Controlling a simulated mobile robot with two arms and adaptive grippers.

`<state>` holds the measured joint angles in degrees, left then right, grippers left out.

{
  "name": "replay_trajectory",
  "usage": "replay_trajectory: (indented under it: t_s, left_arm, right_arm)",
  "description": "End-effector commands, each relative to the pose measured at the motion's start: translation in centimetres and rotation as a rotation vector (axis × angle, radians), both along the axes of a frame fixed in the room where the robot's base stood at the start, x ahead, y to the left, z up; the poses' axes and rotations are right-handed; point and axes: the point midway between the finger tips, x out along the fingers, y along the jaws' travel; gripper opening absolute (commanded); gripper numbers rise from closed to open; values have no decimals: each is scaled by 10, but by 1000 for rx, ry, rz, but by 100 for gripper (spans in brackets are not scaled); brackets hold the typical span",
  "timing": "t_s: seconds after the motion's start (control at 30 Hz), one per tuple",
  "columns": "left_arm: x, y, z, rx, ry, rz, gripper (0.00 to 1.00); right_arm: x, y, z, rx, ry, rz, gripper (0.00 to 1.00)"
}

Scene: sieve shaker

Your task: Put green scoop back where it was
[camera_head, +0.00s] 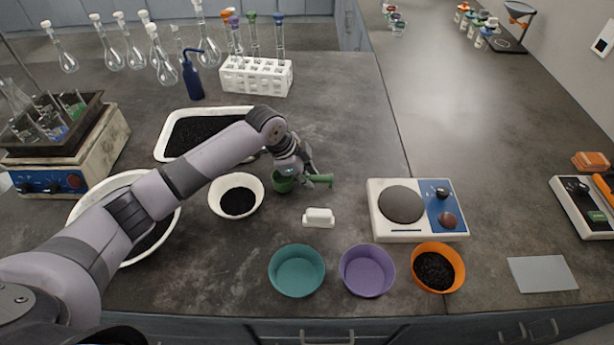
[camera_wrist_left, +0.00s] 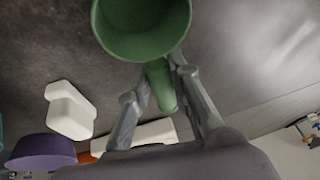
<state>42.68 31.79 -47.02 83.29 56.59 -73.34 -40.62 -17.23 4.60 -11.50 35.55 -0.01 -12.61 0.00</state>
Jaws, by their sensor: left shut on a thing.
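The green scoop (camera_head: 284,181) is in my left gripper (camera_head: 304,176), to the right of the white bowl in the head view. In the left wrist view the scoop's round cup (camera_wrist_left: 143,28) fills the top middle. It looks empty inside. Its handle (camera_wrist_left: 160,86) runs down between the two fingers of the left gripper (camera_wrist_left: 157,95), which are shut on it. I cannot tell exactly how high the scoop is above the bench. My right gripper is not in view.
A white bowl (camera_head: 221,207) of black grains is left of the scoop. A white block (camera_head: 318,217), teal bowl (camera_head: 297,285), purple bowl (camera_head: 350,280) and orange bowl (camera_head: 417,284) are in front. A white tray (camera_head: 164,147) lies behind.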

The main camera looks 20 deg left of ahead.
Motion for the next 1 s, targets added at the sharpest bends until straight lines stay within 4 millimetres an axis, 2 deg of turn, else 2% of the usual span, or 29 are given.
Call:
replay_trajectory:
  t_s: [0.37, 0.4, 0.7, 1.0]
  left_arm:
    - [0, 0, -6, 1, -2, 0, 0]
    - [0, 0, -7, 1, -2, 0, 20]
    - [0, 0, -6, 1, -2, 0, 39]
    - [1, 0, -5, 1, -2, 0, 39]
  right_arm:
    - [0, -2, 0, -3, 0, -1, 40]
    - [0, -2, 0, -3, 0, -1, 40]
    - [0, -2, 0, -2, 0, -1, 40]
    - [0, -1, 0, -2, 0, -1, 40]
